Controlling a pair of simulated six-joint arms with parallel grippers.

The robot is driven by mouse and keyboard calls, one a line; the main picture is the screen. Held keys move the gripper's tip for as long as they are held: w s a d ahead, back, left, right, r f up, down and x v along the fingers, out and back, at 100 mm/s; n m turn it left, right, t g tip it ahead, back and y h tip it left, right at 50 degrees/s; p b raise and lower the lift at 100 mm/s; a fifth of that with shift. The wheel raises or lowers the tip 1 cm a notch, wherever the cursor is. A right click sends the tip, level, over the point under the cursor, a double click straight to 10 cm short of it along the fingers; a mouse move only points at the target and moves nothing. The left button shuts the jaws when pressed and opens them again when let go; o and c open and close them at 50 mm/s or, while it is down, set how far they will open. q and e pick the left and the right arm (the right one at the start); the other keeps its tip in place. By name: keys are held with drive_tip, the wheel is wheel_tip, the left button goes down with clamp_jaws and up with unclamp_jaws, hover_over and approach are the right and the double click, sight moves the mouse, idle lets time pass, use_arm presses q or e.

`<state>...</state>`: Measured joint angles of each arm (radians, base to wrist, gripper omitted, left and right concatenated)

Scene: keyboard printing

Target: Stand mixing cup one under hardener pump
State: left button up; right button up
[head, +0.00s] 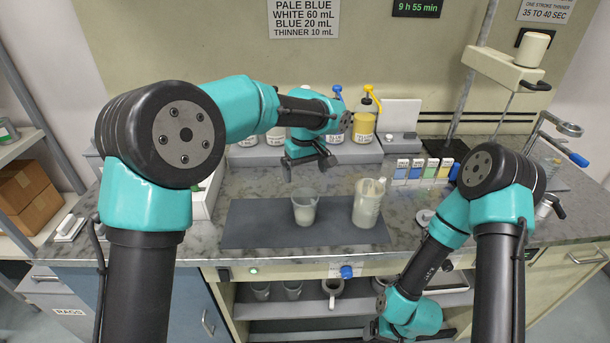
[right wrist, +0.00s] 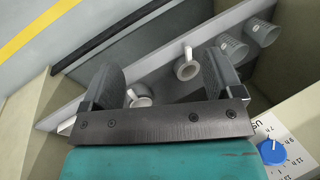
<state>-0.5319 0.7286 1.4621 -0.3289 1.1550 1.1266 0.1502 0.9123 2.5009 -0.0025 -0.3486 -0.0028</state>
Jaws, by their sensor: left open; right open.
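A clear mixing cup (head: 304,209) stands upright on the dark mat (head: 250,225); I cannot read a number on it. A larger pale jug (head: 367,205) stands to its right. Pump bottles stand on the grey back ledge: one with a yellow pump (head: 364,118) and one with a blue pump (head: 336,130). I cannot tell which is the hardener. My left gripper (head: 309,170) is open and empty above the mat's back edge, in front of the bottles and partly covering them. My right gripper (right wrist: 163,65) is open and empty, low at the under-counter shelf, mostly hidden in the head view.
A blue knob (head: 347,272) sits on the counter's front panel. Colour cards (head: 417,171) stand right of the mat. A stand (head: 506,70) rises at the back right.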

idle(0.3)
drive_tip(key=shift+o, duration=1.3)
